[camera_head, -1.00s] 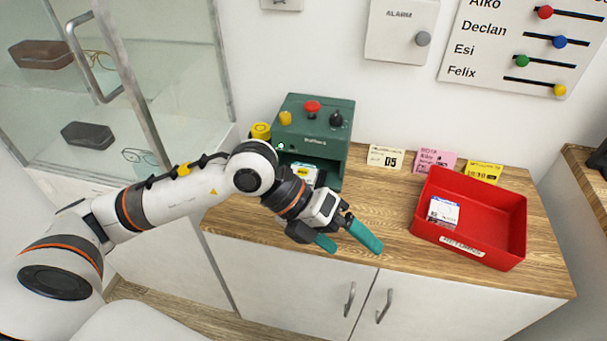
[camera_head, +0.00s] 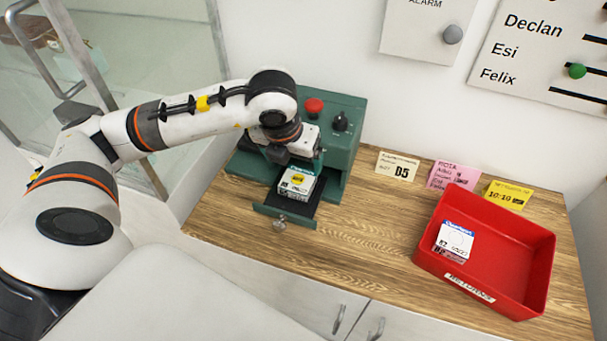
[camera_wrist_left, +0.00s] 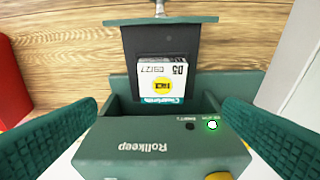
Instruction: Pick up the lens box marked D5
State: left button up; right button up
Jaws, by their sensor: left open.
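The white lens box (camera_head: 297,184) with a yellow patch lies in the pulled-out dark drawer of the green machine (camera_head: 345,130). In the left wrist view the box (camera_wrist_left: 162,80) shows the mark D5, upside down, and a teal band. My left gripper (camera_head: 291,150) is over the machine's front, just behind the box in the head view, where its fingers are hidden. In the left wrist view its two teal fingers (camera_wrist_left: 160,106) are wide apart, with nothing between them held. My right gripper is not in view.
A red tray (camera_head: 490,292) labelled RETURNS holds another small white box (camera_head: 455,241). Cards stand along the wall, one reading D5 (camera_head: 397,166). A glass cabinet (camera_head: 150,60) is at the left. The counter (camera_head: 360,235) between drawer and tray is clear.

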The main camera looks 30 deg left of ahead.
aim_at(298, 180)
pick_arm(q)
jog(key=x, duration=0.1)
jog(key=b+x, duration=0.1)
jog(key=x, duration=0.1)
jog(key=shift+s+f+b, duration=0.25)
jog(key=shift+s+b, duration=0.05)
jog(key=shift+b+x, duration=0.5)
jog(key=shift+x, duration=0.65)
jog(key=shift+w+f, duration=0.15)
jog(key=shift+w, duration=0.2)
jog(key=b+x, duration=0.2)
jog(key=x, duration=0.2)
jog(key=shift+a+f, duration=0.2)
jog(key=shift+w+f, duration=0.15)
jog(key=shift+f, duration=0.05)
jog(key=shift+r, duration=0.1)
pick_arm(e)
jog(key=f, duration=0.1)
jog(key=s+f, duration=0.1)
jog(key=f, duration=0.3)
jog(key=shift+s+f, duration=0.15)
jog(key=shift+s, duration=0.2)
pick_arm(q)
jog(key=shift+c, duration=0.9)
jog(key=c, duration=0.9)
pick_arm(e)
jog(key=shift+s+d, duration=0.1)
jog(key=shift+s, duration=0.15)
